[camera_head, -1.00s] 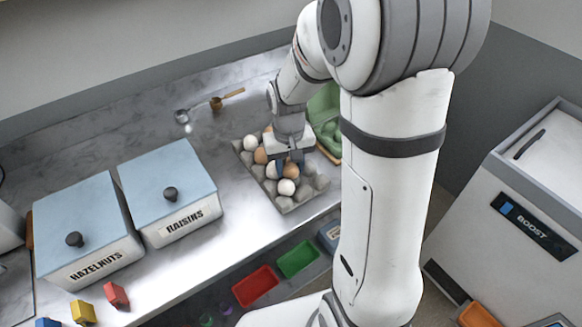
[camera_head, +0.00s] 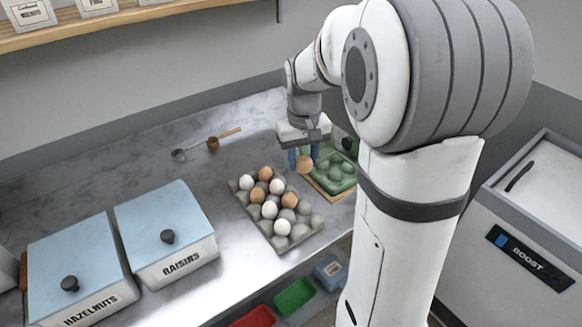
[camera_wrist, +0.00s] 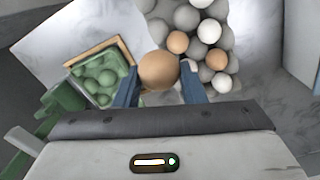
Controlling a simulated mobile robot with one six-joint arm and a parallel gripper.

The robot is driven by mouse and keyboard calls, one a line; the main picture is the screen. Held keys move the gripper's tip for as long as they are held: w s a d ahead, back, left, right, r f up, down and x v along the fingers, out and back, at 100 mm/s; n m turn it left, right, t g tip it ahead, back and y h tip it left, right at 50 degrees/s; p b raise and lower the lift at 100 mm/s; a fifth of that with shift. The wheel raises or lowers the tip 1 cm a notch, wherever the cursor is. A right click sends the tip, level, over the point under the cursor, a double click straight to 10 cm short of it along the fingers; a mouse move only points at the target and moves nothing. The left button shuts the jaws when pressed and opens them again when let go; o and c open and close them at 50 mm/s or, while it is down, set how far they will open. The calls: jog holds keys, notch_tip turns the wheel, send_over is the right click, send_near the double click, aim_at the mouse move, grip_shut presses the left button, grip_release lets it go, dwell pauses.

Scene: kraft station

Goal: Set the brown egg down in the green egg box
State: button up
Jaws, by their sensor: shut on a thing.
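My gripper (camera_head: 304,158) is shut on the brown egg (camera_head: 305,164) and holds it in the air above the counter. In the wrist view the brown egg (camera_wrist: 158,70) sits between the two blue fingers of my gripper (camera_wrist: 160,82). The green egg box (camera_head: 350,172) lies open on a wooden board, just right of my gripper in the head view. In the wrist view the green egg box (camera_wrist: 122,62) is to the left of the egg, apart from it. My arm hides part of the box in the head view.
A grey egg tray (camera_head: 284,243) with several white and brown eggs lies left of and nearer than the box. Bins labelled raisins (camera_head: 190,262) and hazelnuts (camera_head: 90,312) stand at left. A spoon (camera_head: 192,150) and a wooden-handled scoop (camera_head: 226,134) lie at the back.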

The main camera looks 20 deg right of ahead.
jog(key=w+d+f, duration=0.3)
jog(key=d, duration=0.3)
jog(key=w+d+f+b, duration=0.1)
jog(key=w+d+f, duration=0.2)
jog(key=d, duration=0.3)
jog(key=shift+w+d+f, duration=0.15)
jog(key=shift+w, duration=0.2)
jog(key=shift+f+b, duration=0.15)
jog(key=shift+b, duration=0.15)
jog(key=shift+f+b, duration=0.8)
jog(key=shift+f, duration=0.4)
jog(key=shift+f+b, duration=1.55)
jog(key=shift+f, duration=0.8)
dwell(0.7)
jog(key=o, duration=0.7)
jog(key=shift+o, duration=0.2)
